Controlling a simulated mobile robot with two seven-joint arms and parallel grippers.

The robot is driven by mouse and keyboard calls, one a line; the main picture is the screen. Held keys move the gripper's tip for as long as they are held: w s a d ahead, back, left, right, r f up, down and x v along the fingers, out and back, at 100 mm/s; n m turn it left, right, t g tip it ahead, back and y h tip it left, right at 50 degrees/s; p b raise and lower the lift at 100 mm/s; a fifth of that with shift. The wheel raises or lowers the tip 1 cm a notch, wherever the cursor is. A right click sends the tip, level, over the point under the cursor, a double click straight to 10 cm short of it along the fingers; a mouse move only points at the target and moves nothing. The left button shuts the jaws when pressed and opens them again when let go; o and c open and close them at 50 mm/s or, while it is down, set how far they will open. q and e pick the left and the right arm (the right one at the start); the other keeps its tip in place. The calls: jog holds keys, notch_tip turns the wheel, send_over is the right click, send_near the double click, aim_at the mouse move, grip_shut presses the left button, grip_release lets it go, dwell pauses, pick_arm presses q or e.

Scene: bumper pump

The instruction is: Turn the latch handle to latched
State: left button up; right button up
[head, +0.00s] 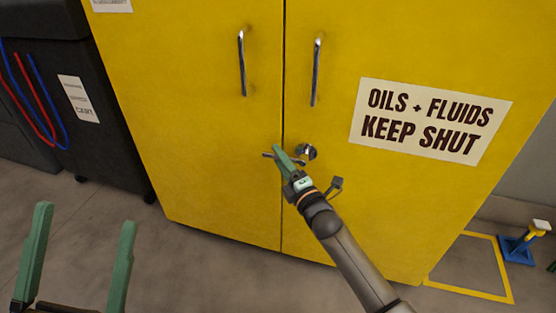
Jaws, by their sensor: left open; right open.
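The latch handle (307,152) is a small metal fitting with a round boss, on the yellow cabinet (215,150) just right of the seam between its two doors. A thin metal bar, which looks like its lever, shows to the left of my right gripper, across the seam and roughly level. My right gripper (282,157) is open, with its green fingers at the latch and covering part of it. I cannot tell whether they touch the lever or straddle it. My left gripper (85,215) is open and empty at the lower left, away from the cabinet.
Two upright metal door pulls (316,72) stand above the latch. A white sign (430,121) is on the right door. A black cart (85,95) with red and blue hoses stands at left. A blue stand (518,245) is on the floor at right, near yellow floor marking.

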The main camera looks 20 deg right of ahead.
jog(key=shift+w+a+r, duration=0.1)
jog(key=shift+w+a, duration=0.05)
jog(key=shift+w, duration=0.45)
jog(key=shift+c, duration=0.3)
grip_shut()
dwell(0.8)
